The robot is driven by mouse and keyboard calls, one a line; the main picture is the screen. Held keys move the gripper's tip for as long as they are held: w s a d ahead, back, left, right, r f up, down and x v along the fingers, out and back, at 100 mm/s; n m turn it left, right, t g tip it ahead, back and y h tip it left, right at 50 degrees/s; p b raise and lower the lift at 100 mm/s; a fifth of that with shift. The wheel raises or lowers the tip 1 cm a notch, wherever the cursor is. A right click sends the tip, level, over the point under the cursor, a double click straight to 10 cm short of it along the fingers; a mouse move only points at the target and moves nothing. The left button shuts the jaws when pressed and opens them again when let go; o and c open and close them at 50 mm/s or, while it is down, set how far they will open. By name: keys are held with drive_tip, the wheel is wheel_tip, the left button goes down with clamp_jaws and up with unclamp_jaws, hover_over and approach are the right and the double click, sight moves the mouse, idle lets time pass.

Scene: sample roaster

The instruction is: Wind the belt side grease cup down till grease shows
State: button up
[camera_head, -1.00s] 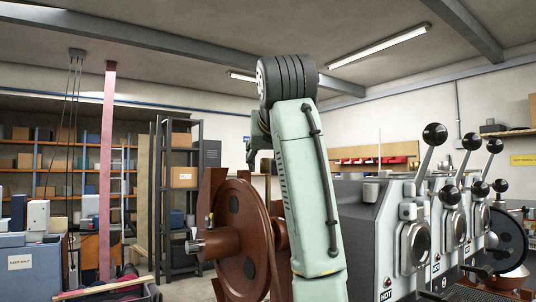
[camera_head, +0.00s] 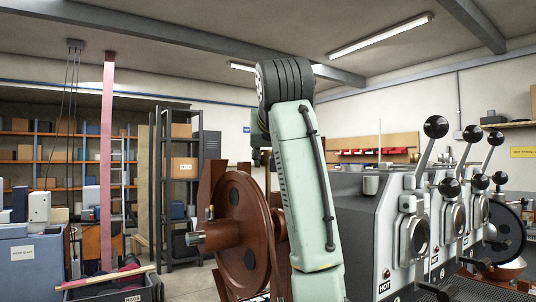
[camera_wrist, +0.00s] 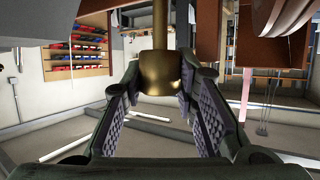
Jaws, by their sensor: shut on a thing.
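In the wrist view a brass cup (camera_wrist: 160,66) with a brass stem sits between the fingers of my gripper (camera_wrist: 161,84). The gripper is shut on the cup, with ridged pads at its two sides. No grease can be made out on it. In the head view my green arm hides the gripper and the cup. The large red-brown wheel (camera_head: 241,225) with a metal shaft end stands just left of my arm.
A pink belt (camera_head: 107,160) hangs at the left. A grey roaster bank (camera_head: 362,235) with black-knobbed levers stands close right of my arm. A dark crate (camera_head: 120,291) is at the lower left. Shelving (camera_head: 208,180) stands behind.

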clamp_jaws()
drive_tip(key=shift+m+h, duration=1.6)
drive_tip(key=shift+h, duration=0.3)
drive_tip(key=o, duration=0.8)
unclamp_jaws()
drive_tip(key=v, duration=1.2)
